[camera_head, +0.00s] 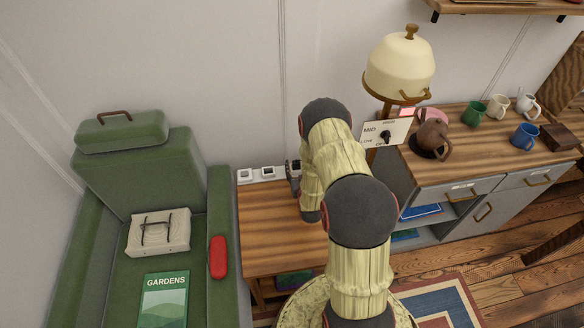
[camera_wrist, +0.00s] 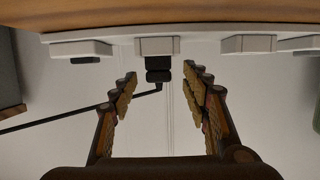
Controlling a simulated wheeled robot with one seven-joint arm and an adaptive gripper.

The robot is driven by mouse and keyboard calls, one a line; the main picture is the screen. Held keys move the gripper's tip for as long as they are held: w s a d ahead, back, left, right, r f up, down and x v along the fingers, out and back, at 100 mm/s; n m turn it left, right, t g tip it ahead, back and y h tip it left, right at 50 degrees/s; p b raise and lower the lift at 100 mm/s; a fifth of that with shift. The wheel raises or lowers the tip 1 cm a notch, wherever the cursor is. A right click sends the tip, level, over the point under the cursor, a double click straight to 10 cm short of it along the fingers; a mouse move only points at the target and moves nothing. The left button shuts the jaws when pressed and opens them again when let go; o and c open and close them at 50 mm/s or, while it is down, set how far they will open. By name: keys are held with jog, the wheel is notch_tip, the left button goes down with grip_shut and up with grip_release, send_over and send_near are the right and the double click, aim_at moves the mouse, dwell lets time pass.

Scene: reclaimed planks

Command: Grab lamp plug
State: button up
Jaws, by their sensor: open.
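The black lamp plug (camera_wrist: 158,68) sits in the middle white socket (camera_wrist: 157,46) in the wrist view, with a dark cord running off to the left. My gripper (camera_wrist: 159,80) is open, one finger on either side of the plug in the picture, with gaps on both sides. I cannot tell how deep the plug lies between the fingertips. In the head view my arm hides most of the gripper and plug. The lamp (camera_head: 400,68) has a cream shade and stands behind my arm.
White sockets (camera_head: 245,175) line the wall edge of the wooden table (camera_head: 270,225). A green armchair (camera_head: 160,170) stands left, holding a book (camera_head: 165,300) and a red case (camera_head: 218,257). A cabinet (camera_head: 455,172) with mugs and a brown teapot (camera_head: 432,138) stands right.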

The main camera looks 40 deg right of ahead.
aim_at(296, 161)
jog(key=b+x, duration=0.2)
jog(key=x, duration=0.5)
jog(key=shift+r, duration=0.2)
jog(key=shift+w+d, duration=0.1)
jog(key=shift+d, duration=0.05)
jog(key=shift+c, duration=0.4)
jog(key=c, duration=1.1)
grip_shut()
